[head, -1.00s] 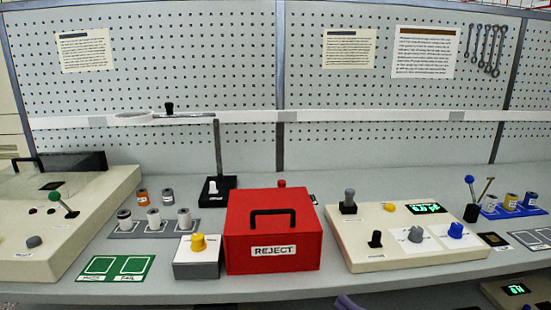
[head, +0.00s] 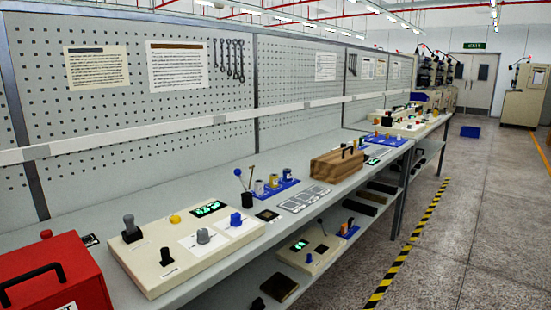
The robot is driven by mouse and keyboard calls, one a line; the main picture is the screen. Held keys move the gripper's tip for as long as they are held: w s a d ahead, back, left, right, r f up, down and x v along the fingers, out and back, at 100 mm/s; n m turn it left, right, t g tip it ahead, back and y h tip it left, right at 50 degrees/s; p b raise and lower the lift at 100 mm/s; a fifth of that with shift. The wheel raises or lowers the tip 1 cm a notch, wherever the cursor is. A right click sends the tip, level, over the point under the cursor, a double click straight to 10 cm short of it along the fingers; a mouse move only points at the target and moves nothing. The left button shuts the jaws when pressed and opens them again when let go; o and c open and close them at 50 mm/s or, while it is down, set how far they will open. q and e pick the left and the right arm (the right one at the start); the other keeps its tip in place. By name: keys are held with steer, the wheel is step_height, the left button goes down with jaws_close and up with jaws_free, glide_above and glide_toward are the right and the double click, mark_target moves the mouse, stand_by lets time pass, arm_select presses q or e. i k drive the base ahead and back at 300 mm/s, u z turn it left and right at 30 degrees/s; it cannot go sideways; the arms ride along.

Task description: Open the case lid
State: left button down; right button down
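A brown wooden case (head: 337,166) with a dark handle on top stands on the bench, right of the middle of the head view. It looks closed, but its lid seam is too small to make out. A red box (head: 52,275) with a black handle on top is cut off at the lower left. Neither of my grippers shows in the head view.
A cream control panel (head: 150,270) with knobs lies on the bench between the red box and the case. A blue rack (head: 272,189) holds several small spools. Grey marked plates (head: 304,198) lie beside the case. A lower shelf holds another panel (head: 312,250). Floor is open at right.

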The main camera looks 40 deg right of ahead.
mark_target(336, 164)
steer(key=z, duration=1.45)
steer(key=k, duration=0.9)
steer(key=z, duration=1.1)
steer(key=i, duration=1.4)
steer(key=u, duration=0.45)
steer(key=i, duration=1.05)
steer(key=u, duration=1.15)
